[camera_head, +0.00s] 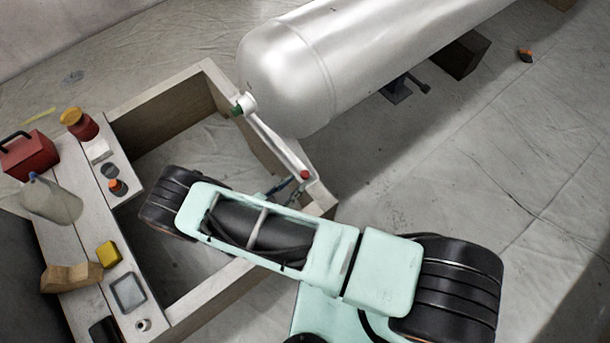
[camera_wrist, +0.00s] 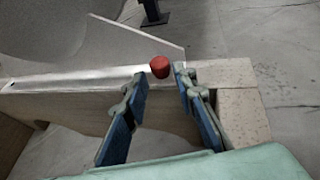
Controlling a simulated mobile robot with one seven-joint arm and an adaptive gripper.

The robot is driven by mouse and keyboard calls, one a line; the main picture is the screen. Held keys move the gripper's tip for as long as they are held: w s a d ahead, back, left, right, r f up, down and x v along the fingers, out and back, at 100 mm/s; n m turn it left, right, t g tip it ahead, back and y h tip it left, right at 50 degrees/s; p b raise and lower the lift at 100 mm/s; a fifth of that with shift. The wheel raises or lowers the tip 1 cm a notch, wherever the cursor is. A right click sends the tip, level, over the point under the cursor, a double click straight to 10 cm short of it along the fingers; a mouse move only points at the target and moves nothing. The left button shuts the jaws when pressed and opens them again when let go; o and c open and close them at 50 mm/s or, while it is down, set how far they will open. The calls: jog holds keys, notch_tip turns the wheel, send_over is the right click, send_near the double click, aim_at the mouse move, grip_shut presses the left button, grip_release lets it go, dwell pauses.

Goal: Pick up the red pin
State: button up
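The red pin (camera_head: 304,174) is a small red piece at the lower end of the grey bar, near the wooden frame's corner. In the wrist view the red pin (camera_wrist: 160,67) stands at the grey bar's right end, just beyond and between the fingertips. My gripper (camera_wrist: 161,80) is open, with blue pads on both fingers and nothing between them that I can see. In the head view my gripper (camera_head: 284,188) shows only partly, beside the bar's end and a little left of the pin; my arm hides the rest.
The wooden frame (camera_head: 180,108) surrounds an open well. A large metal tank (camera_head: 340,60) lies behind it. On the left planks are a red box (camera_head: 28,156), a jug (camera_head: 52,199) and a yellow block (camera_head: 108,254). The sheeted floor (camera_head: 480,170) at right is mostly clear.

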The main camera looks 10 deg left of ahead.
aim_at(303, 176)
jog(key=b+x, duration=0.1)
jog(key=x, duration=0.4)
jog(key=shift+w+r, duration=0.1)
jog(key=shift+c, duration=0.5)
grip_shut()
jog(key=shift+r, duration=0.1)
